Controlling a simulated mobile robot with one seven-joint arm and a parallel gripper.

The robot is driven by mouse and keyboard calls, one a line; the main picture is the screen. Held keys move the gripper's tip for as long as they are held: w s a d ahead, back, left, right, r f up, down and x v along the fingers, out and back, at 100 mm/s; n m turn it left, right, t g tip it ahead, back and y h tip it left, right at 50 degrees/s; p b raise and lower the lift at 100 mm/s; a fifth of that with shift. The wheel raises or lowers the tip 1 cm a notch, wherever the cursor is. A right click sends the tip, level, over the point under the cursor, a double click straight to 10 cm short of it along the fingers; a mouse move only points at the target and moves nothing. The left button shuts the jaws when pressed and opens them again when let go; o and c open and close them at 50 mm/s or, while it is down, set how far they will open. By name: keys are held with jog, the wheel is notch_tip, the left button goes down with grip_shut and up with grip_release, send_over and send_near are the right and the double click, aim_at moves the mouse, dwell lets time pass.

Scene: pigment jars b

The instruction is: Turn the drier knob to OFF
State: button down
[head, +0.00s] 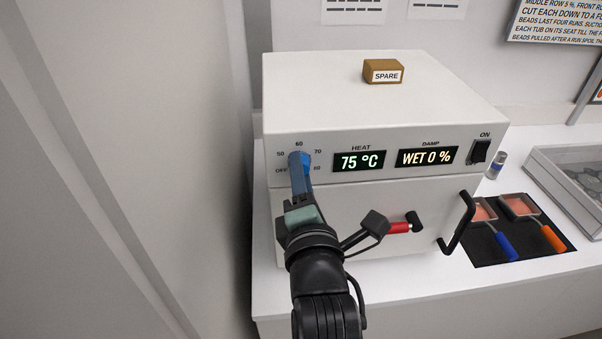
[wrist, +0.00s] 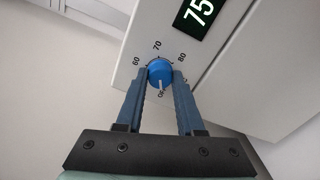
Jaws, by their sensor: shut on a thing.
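The drier (head: 375,110) is a white box with a blue heat knob (head: 305,158) at the left of its front panel. Labels OFF, 50, 60, 70 and 80 ring the knob. My gripper (head: 299,168) is shut on the knob. In the wrist view its two blue fingers (wrist: 158,80) hold the knob (wrist: 159,70) from both sides. The knob's white pointer line points down in that view, towards a partly hidden label that looks like OFF. The 50 mark is hidden there. The heat display (head: 359,161) reads 75 °C.
The damp display (head: 427,157) reads WET 0 %. A black ON switch (head: 479,152) is at the panel's right. A black door handle (head: 458,222) juts out below. A SPARE block (head: 383,72) sits on top. A wall (head: 130,170) stands close on the left.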

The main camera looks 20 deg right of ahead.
jog(key=c, duration=0.5)
grip_release()
jog(key=shift+v, duration=6.5)
